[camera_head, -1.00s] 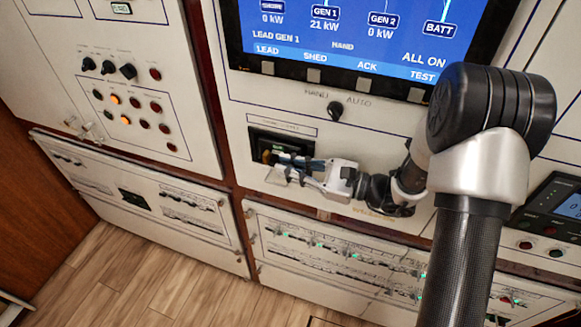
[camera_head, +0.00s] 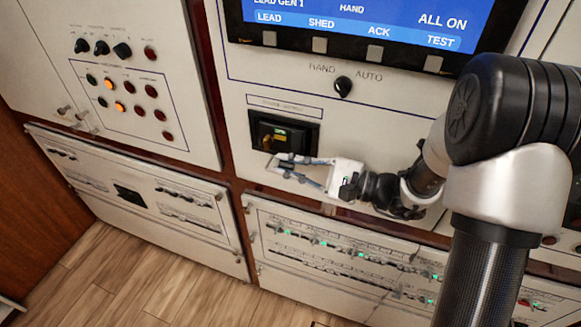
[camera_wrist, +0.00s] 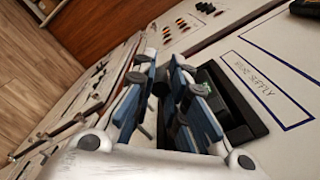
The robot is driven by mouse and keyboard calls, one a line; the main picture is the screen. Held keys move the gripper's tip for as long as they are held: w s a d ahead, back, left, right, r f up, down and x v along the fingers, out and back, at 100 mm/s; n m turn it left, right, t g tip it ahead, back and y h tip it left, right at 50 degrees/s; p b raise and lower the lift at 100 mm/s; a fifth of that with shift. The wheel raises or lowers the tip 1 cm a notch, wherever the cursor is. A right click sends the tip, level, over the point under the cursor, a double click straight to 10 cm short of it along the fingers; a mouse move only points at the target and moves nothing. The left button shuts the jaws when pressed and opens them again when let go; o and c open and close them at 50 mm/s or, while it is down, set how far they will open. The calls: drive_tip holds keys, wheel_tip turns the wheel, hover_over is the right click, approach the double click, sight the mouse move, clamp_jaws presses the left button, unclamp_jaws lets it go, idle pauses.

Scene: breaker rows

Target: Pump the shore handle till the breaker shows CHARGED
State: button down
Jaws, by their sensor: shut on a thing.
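The shore breaker (camera_head: 297,137) is a dark unit recessed in the white panel. A small yellow-green indicator (camera_head: 280,135) shows on its face, too small to read. In the wrist view the breaker's dark recess (camera_wrist: 238,105) lies right of the fingers, beside the SHORE SUPPLY label (camera_wrist: 255,76). My gripper (camera_head: 276,163) is just below and in front of the recess, and it also shows in the wrist view (camera_wrist: 165,72). Its blue-grey fingers are shut on the shore handle, which they mostly hide. A dark piece (camera_wrist: 160,82) shows between them.
A HAND/AUTO knob (camera_head: 343,85) and a blue display (camera_head: 360,22) are above the breaker. Lower panels with rows of small breakers (camera_head: 320,244) lie below. A panel of knobs and lamps (camera_head: 125,85) is at left. The wood floor (camera_head: 150,270) is clear.

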drive_tip(key=shift+f, duration=0.1)
drive_tip(key=c, duration=1.6)
unclamp_jaws()
drive_tip(key=shift+o, duration=0.2)
drive_tip(key=shift+d, duration=0.1)
drive_tip(key=v, duration=1.2)
